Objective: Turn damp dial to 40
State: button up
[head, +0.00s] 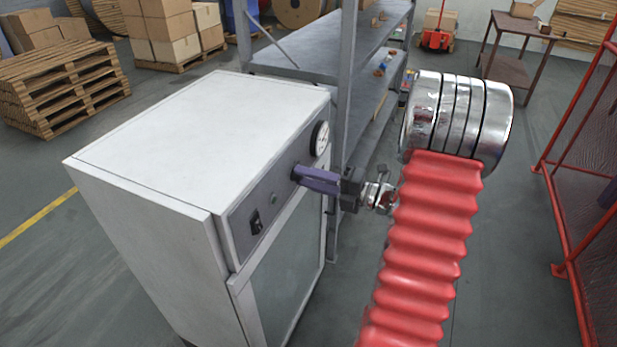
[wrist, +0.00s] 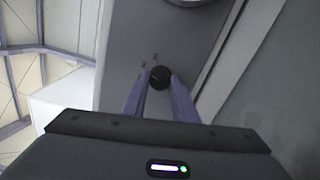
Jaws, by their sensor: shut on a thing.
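The damp dial (wrist: 160,77) is a small round black knob on the grey control panel (head: 262,205) of a white cabinet. It sits between the tips of my gripper's two purple fingers in the wrist view (wrist: 159,88). In the head view my gripper (head: 301,176) reaches the panel from the right, its fingertips at the panel face just below the gauge. The fingers are shut on the dial and hide it there. Small marks show around the dial in the wrist view, but they are too small to read, so its setting cannot be told.
A round white gauge (head: 319,138) is above my fingers on the panel. A black switch (head: 256,221) is lower left. The white cabinet (head: 200,140) stands beside a grey metal shelf (head: 330,50). Red fencing (head: 575,200) stands at right, with open floor between.

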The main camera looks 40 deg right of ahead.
jog(key=o, duration=1)
jog(key=shift+d+f, duration=0.1)
jog(key=shift+o, duration=0.2)
jog(key=shift+s, duration=0.1)
jog(key=v, duration=1.3)
jog(key=shift+s+d, duration=0.15)
jog(key=shift+s, duration=0.1)
